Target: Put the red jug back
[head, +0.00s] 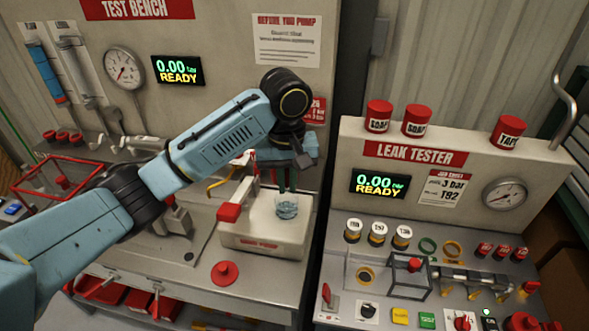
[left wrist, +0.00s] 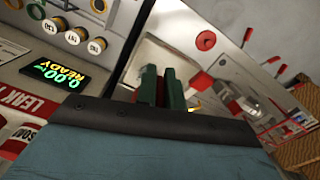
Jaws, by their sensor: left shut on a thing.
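My left gripper (head: 287,182) points down over the white tank of the hand pump on the test bench. Its green fingers reach the rim of a small clear jug (head: 287,206) with a bluish tint, and are shut on it. The jug looks upright, at or just above the tank top; I cannot tell if it touches. The left wrist view shows the fingers (left wrist: 162,85) close together, the jug hard to make out there. I see no plainly red jug. A red disc with a knob (head: 225,273) lies on the bench top. My right gripper is not in view.
The white tank (head: 265,240) has a red-ended lever (head: 229,212) at its left. The leak tester (head: 420,150) stands to the right across a gap, with red cans (head: 378,116) on top. A red wire frame (head: 60,180) is at the left.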

